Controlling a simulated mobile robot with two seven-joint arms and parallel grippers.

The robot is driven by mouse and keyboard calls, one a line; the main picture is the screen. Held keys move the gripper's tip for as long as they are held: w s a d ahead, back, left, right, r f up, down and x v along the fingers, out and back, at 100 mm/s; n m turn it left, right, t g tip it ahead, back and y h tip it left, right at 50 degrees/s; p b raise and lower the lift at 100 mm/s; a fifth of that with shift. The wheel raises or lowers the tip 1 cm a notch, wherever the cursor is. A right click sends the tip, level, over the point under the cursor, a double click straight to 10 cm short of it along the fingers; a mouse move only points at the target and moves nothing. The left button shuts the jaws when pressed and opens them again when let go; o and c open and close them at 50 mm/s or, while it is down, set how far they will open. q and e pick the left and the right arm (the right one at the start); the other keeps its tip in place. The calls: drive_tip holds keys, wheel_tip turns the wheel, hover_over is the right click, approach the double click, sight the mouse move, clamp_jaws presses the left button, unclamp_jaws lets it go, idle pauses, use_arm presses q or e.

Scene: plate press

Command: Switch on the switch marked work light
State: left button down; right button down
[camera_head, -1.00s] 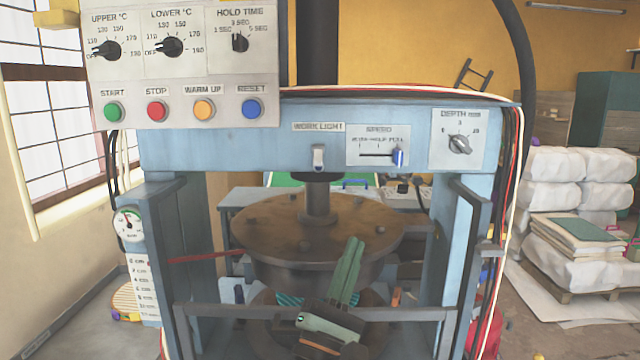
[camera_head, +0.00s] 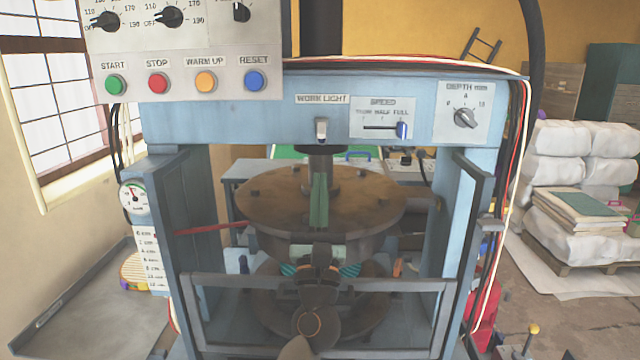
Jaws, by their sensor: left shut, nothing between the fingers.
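The work light switch (camera_head: 321,129) is a small pale lever on the blue crossbeam of the press, under the label WORK LIGHT (camera_head: 322,99). My left gripper (camera_head: 319,178) has green fingers, shut and empty, pointing up in front of the brown round press plate. Its fingertips show below the switch in the picture, apart from it. The switch is in full view. My right gripper does not show.
The speed slider (camera_head: 402,130) with a blue handle and the depth dial (camera_head: 465,118) are right of the switch. A panel with coloured buttons (camera_head: 206,82) hangs at upper left. The press's front bar (camera_head: 420,286) crosses below.

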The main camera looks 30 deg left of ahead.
sight(321, 130)
use_arm(q)
drive_tip(key=p+x, duration=0.1)
drive_tip(key=x, duration=0.6)
drive_tip(key=shift+p, duration=0.4)
